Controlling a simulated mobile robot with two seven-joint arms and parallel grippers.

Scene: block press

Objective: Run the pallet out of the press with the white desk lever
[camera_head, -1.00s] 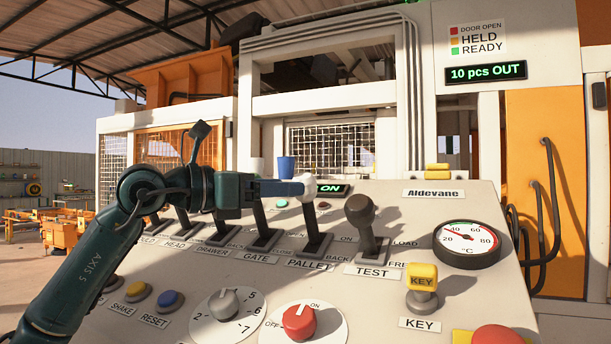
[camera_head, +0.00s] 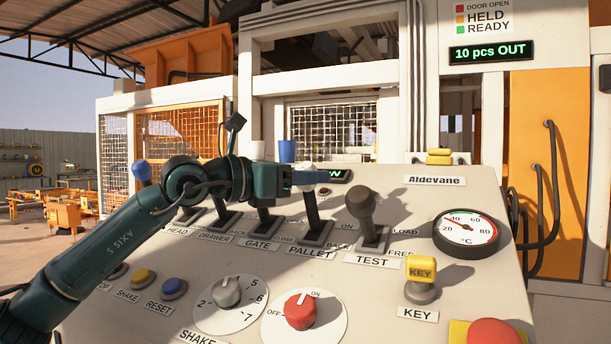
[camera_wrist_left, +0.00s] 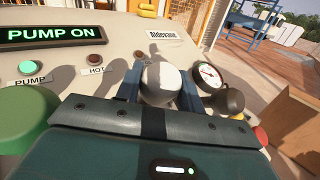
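The white lever (camera_head: 311,212), labelled PALLET, stands on the sloped desk with its shaft nearly upright. Its white knob (camera_wrist_left: 160,83) sits between the two blue fingers of my left gripper (camera_head: 308,178) and fills the gap. In the head view the fingers cover most of the knob and only its top shows above them. My left arm reaches across from the left, over the other levers. The pallet and the inside of the press cannot be made out. My right gripper is not in view.
The dark TEST lever (camera_head: 363,212) stands close to the right. The GATE lever (camera_head: 265,219) stands just left, with a green knob (camera_wrist_left: 25,120) in the wrist view. The yellow key (camera_head: 422,270) and red dial (camera_head: 300,310) lie nearer. The upper display (camera_head: 491,51) reads "10 pcs OUT".

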